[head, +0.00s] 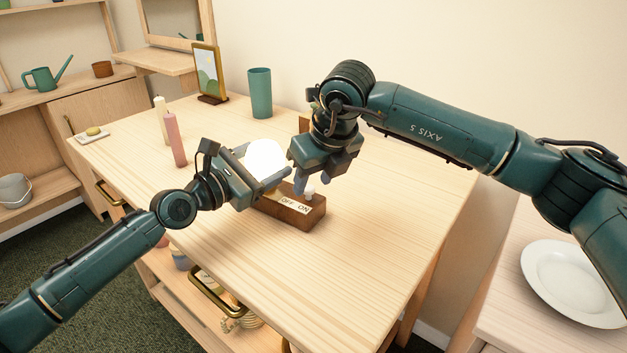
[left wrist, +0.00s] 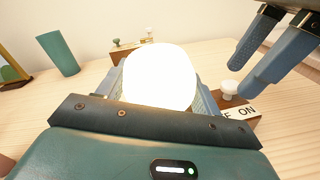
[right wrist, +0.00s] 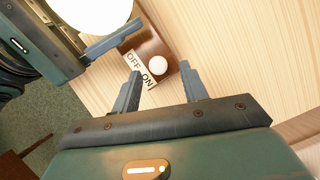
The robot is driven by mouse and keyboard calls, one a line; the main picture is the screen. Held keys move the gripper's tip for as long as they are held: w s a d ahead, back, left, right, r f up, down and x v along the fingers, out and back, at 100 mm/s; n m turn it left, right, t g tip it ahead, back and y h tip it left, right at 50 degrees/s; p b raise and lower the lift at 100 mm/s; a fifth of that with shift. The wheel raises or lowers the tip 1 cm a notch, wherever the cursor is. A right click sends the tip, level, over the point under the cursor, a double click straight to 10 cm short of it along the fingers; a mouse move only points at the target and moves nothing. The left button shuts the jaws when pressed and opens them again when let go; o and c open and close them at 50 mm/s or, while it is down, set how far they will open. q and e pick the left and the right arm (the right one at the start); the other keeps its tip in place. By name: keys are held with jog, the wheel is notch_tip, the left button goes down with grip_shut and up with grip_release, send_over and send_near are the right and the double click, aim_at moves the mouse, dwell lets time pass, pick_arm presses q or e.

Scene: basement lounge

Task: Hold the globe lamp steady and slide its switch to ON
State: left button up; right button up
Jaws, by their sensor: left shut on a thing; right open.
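The globe lamp has a bright white globe (head: 266,158) on a brown wooden base (head: 290,212) with an OFF ON label. It is lit. The white switch knob (head: 309,192) stands at the ON end of the base; in the right wrist view the knob (right wrist: 158,65) is beside the word ON. My left gripper (head: 260,167) is shut on the globe, one finger on each side, as the left wrist view of the globe (left wrist: 160,76) also shows. My right gripper (head: 313,179) is open above the knob, its fingertips spread either side of it in the right wrist view.
On the wooden table (head: 370,250) stand a pink candle (head: 174,138), a cream candle (head: 161,116), a teal cup (head: 260,93) and a framed picture (head: 210,72). A white plate (head: 570,283) lies on a separate surface at right. The table's front right is clear.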

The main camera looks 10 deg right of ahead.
jog(key=v, duration=1)
jog(key=shift+s+r, duration=0.25)
jog(key=shift+r, duration=0.1)
jog(key=shift+d, duration=0.15)
pick_arm(q)
jog(key=o, duration=1.3)
